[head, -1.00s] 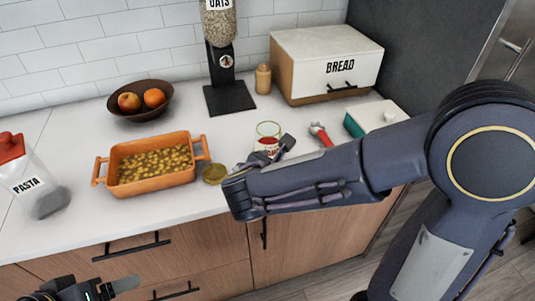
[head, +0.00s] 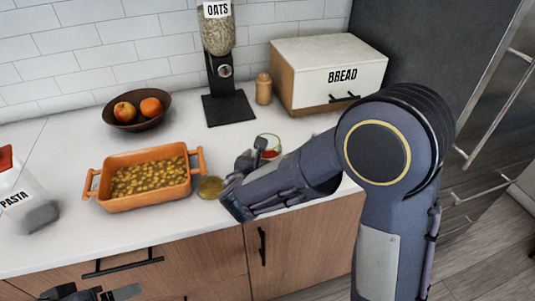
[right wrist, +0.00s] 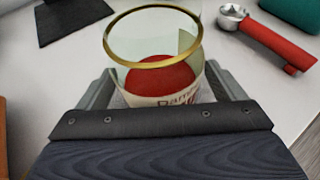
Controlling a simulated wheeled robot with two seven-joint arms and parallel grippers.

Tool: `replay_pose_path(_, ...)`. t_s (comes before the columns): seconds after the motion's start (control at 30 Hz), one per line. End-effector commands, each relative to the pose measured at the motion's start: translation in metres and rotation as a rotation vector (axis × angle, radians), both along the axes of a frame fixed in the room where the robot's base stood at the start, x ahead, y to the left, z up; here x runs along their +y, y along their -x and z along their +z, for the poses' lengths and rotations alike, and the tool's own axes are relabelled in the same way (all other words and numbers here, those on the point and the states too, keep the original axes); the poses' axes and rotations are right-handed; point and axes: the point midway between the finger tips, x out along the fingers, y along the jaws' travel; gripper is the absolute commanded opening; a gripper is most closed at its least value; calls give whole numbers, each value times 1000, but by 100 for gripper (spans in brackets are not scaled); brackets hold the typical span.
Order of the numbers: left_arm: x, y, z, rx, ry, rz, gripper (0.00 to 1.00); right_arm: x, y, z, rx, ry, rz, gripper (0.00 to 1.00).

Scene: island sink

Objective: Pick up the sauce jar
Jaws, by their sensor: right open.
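The sauce jar (right wrist: 160,75) is a glass jar with a gold rim, red sauce inside and a pale label with lettering. It stands upright and open-topped on the counter. In the head view the jar (head: 269,143) shows only in part behind my right gripper (head: 255,157). In the right wrist view my right gripper (right wrist: 158,98) is open, with its fingers at either side of the jar's lower part; I cannot tell whether they touch it. A round gold lid (head: 209,187) lies beside the orange dish. My left gripper (head: 90,294) is low at the bottom left, away from the jar.
An orange baking dish (head: 113,205) stands left of the jar, with a pasta container (head: 20,190) farther left. The bread box (head: 300,85), oats dispenser (head: 228,110) and fruit bowl (head: 133,126) stand behind. A red-handled tool (right wrist: 270,40) lies right of the jar.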

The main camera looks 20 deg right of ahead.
Motion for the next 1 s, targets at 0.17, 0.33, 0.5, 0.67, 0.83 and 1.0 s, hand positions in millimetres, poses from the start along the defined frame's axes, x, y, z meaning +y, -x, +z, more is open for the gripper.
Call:
replay_pose_path(0.17, 0, 0, 0, 0, 0, 0, 78, -1, -3, -1, -1, -1, 1, 89)
replay_pose_path(0.33, 0, 0, 0, 0, 0, 0, 78, -1, -2, -1, -1, -1, 1, 79)
replay_pose_path(0.5, 0, 0, 0, 0, 0, 0, 78, -1, -2, -1, -1, -1, 1, 57)
replay_pose_path(0.67, 0, 0, 0, 0, 0, 0, 78, -1, -2, -1, -1, -1, 1, 36)
replay_pose_path(0.83, 0, 0, 0, 0, 0, 0, 78, -1, -2, 0, -3, -1, 0, 29)
replay_pose_path(1.0, 0, 0, 1, 0, 0, 0, 78, -1, -3, 2, -3, -1, 0, 29)
